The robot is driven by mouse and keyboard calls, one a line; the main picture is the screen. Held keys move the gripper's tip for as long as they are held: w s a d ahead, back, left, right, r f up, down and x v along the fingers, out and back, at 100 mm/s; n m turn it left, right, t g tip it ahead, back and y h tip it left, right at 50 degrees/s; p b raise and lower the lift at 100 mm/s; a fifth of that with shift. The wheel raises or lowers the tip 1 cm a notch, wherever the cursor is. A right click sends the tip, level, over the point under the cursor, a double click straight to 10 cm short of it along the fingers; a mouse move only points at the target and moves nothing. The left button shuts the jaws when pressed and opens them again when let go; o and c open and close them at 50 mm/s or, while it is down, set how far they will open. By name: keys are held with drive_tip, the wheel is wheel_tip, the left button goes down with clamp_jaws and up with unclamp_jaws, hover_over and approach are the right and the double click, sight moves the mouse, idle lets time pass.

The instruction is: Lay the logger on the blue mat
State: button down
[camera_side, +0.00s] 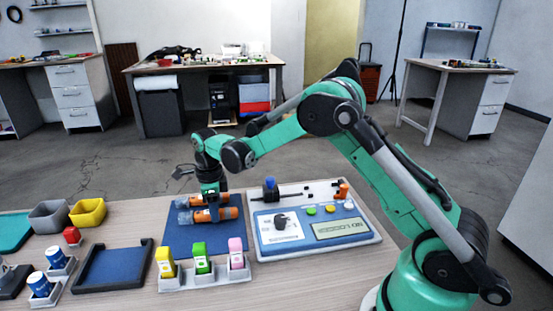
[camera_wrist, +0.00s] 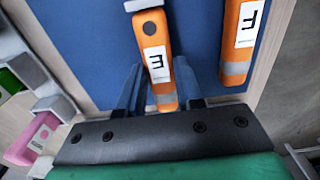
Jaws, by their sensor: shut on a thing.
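The blue mat (camera_side: 183,239) lies on the wooden table, and its blue surface fills much of the wrist view (camera_wrist: 85,35). My gripper (camera_wrist: 160,98) is shut on an orange logger (camera_wrist: 152,42) with a white label that looks like an E. In the side view this logger (camera_side: 226,213) lies level at or just above the mat; I cannot tell whether it touches. A second orange thing (camera_wrist: 237,45), its label looking like an F, lies parallel on the mat's far side. My fingers hide part of the held logger.
A rack (camera_side: 206,282) with yellow, green and pink pieces stands in front of the mat. A console (camera_side: 320,236) with a display is close on its right. A dark-rimmed blue tray (camera_side: 112,268) and grey and yellow bins (camera_side: 88,213) are at left.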

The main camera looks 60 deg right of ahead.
drive_tip(key=shift+f, duration=0.25)
drive_tip(key=shift+f, duration=0.15)
drive_tip(key=c, duration=0.6)
unclamp_jaws()
drive_tip(key=s+a+r+n+t, duration=0.1)
drive_tip(key=s+r+n, duration=0.15)
drive_tip(key=r, duration=0.55)
drive_tip(key=s+r+n+t, duration=0.1)
drive_tip(key=r+n, duration=0.3)
drive_tip(key=r, duration=0.4)
drive_tip(key=s+a+f+n+t, duration=0.1)
drive_tip(key=s+n, duration=0.3)
drive_tip(key=n, duration=0.2)
drive_tip(key=s+a+f+n+t, duration=0.1)
drive_tip(key=s+n+t, duration=0.1)
drive_tip(key=s+n, duration=0.2)
drive_tip(key=s+a+f+n+t, duration=0.1)
drive_tip(key=s+n, duration=0.3)
drive_tip(key=n, duration=0.6)
drive_tip(key=shift+s+n+t, duration=0.25)
drive_tip(key=shift+s+t, duration=0.15)
drive_tip(key=shift+t, duration=0.2)
